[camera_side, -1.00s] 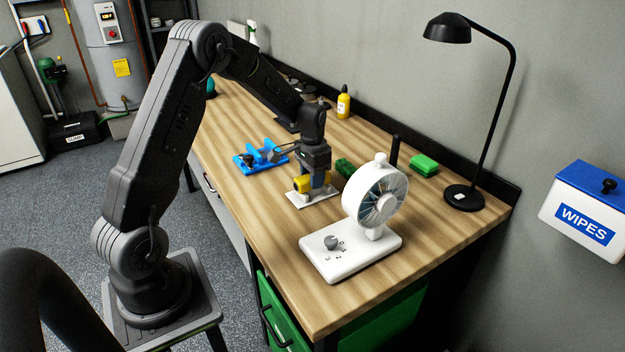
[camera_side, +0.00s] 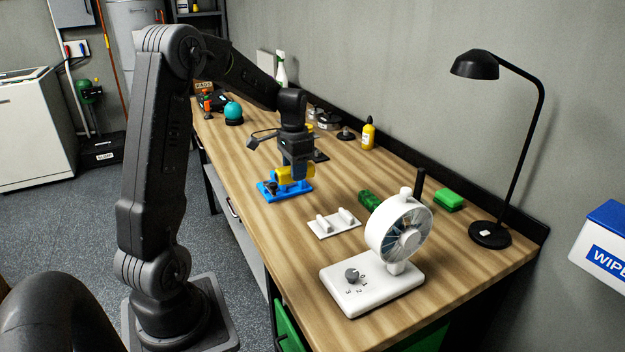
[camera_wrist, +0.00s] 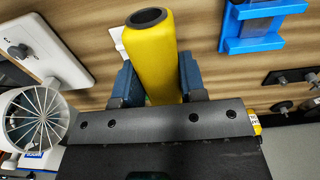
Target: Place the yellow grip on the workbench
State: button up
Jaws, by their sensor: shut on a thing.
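My gripper (camera_side: 293,173) is shut on the yellow grip (camera_side: 283,175), above the workbench (camera_side: 300,265). In the side view, the grip overlaps a blue stand (camera_side: 268,195). In the wrist view, the blue stand (camera_wrist: 252,44) lies to the right, apart from the grip. The exact height of the grip over the bench is hard to tell.
An empty white cradle (camera_side: 322,232) lies on the bench. A white fan (camera_side: 385,290) stands at the near end. A green object (camera_side: 368,200), green block (camera_side: 448,200), yellow bottle (camera_side: 367,135) and lamp (camera_side: 490,235) are along the right. Bare wood lies left of the cradle.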

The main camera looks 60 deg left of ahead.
jog(key=shift+s+a+r+m, duration=0.15)
jog(key=shift+s+a, duration=0.05)
jog(key=shift+s, duration=0.2)
jog(key=shift+s+a+r+m, duration=0.1)
jog(key=shift+s+a+m, duration=0.05)
jog(key=shift+s, duration=0.2)
jog(key=s+d+f+m, duration=0.1)
jog(key=s+m, duration=0.6)
jog(key=m, duration=0.2)
jog(key=s+d+f+m, duration=0.2)
jog(key=s+m, duration=0.6)
send_over(286, 245)
notch_tip(286, 245, down, 6)
jog(key=shift+s+f, duration=0.1)
jog(key=shift+f, duration=2.1)
jog(key=shift+f, duration=0.2)
jog(key=o, duration=1)
